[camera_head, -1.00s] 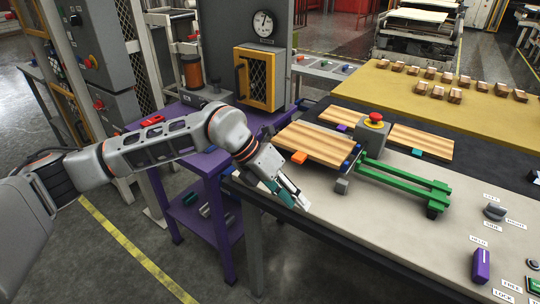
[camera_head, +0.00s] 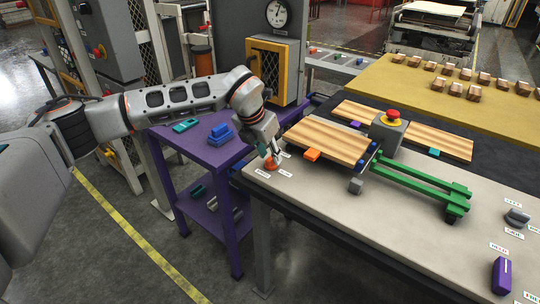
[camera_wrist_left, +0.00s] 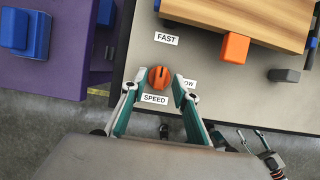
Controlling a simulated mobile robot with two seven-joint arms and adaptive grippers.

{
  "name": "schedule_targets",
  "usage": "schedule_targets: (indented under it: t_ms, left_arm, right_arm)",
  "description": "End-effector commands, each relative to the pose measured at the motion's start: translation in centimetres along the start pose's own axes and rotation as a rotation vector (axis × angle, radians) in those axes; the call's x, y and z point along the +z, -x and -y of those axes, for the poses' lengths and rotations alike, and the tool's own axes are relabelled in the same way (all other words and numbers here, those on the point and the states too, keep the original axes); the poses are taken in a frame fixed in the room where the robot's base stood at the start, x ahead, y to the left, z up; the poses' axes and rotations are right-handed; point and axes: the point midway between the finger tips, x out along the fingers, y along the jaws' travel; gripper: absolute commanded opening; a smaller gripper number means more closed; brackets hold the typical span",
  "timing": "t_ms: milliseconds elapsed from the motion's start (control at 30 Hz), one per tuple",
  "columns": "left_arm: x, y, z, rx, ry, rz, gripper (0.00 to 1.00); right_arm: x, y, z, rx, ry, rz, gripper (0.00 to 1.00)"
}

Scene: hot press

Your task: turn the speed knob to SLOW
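The orange speed knob (camera_wrist_left: 160,77) sits on the grey bench top in the left wrist view, with a dark slot across it. The FAST label (camera_wrist_left: 166,38) is above it, the SPEED label (camera_wrist_left: 155,98) below it. The SLOW label (camera_wrist_left: 188,83) is to its right, partly covered by a finger. My left gripper (camera_wrist_left: 155,85) is open, its fingertips on either side of the knob with small gaps visible. In the head view the left gripper (camera_head: 269,154) points down at the knob (camera_head: 271,164) near the bench's left corner.
A wooden board (camera_head: 325,139) with an orange block (camera_head: 311,155) lies right of the knob. Further right are a red emergency button (camera_head: 393,114), a green linkage (camera_head: 420,180) and a purple knob (camera_head: 502,275). A purple cart (camera_head: 205,152) stands left of the bench.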

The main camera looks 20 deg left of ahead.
Motion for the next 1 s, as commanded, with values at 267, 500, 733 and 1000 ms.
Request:
schedule_targets:
  t_ms: [267,500,733,1000]
  left_arm:
    - [0.01,-1.03,0.05,0.0,-0.001,0.001,0.29]
    - [0.01,-1.0,0.04,-0.001,-0.001,0.001,0.03]
    - [0.01,-0.99,0.04,-0.001,-0.002,0.001,0.0]
    - [0.05,-0.91,-0.07,-0.025,-0.058,0.001,0.0]
  right_arm:
    - [0.11,-0.01,0.01,0.0,0.0,0.002,0.4]
    - [0.14,-0.01,0.01,0.0,0.0,0.002,0.4]
    - [0.14,-0.01,0.01,0.0,0.0,0.002,0.4]
    - [-0.16,0.12,-0.05,0.0,0.001,0.001,0.4]
